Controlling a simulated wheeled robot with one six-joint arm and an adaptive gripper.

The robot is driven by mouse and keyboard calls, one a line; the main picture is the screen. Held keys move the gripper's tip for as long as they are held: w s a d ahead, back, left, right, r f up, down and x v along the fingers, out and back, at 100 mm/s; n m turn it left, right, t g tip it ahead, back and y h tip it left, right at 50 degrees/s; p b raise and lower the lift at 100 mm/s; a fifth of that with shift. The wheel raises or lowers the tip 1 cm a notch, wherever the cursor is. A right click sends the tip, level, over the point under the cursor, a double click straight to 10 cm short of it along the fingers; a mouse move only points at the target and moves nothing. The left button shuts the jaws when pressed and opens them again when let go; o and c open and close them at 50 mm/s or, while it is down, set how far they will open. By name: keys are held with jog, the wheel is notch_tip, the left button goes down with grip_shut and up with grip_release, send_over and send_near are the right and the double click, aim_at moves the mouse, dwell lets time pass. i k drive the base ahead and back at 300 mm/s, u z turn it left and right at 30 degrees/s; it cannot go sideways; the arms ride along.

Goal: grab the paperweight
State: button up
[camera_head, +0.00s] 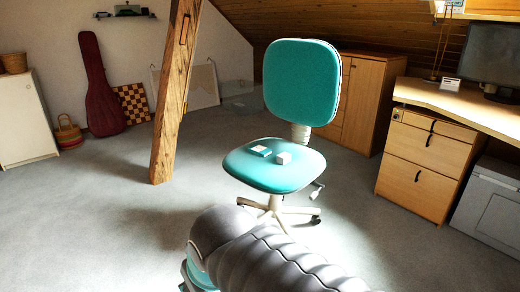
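Two small objects lie on the teal seat of an office chair (255,172) in the middle of the view. One is a small pale, cube-like block (284,158), which may be the paperweight. The other is a flat teal and pale box-like item (260,151) just left of it. They sit close together, and I cannot tell for sure which is the paperweight. My grey ribbed arm shows at the bottom, in front of the chair. My gripper cannot be made out in this view.
A slanted timber post (174,95) stands left of the chair. A desk with a drawer unit (426,165) is at right, with a wooden cabinet (365,100) behind the chair. A guitar case (98,90) leans on the back wall. Grey carpet (90,220) is clear at left.

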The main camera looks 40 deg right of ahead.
aim_at(284, 158)
jog(key=i, duration=3.3)
jog(key=z, duration=3.6)
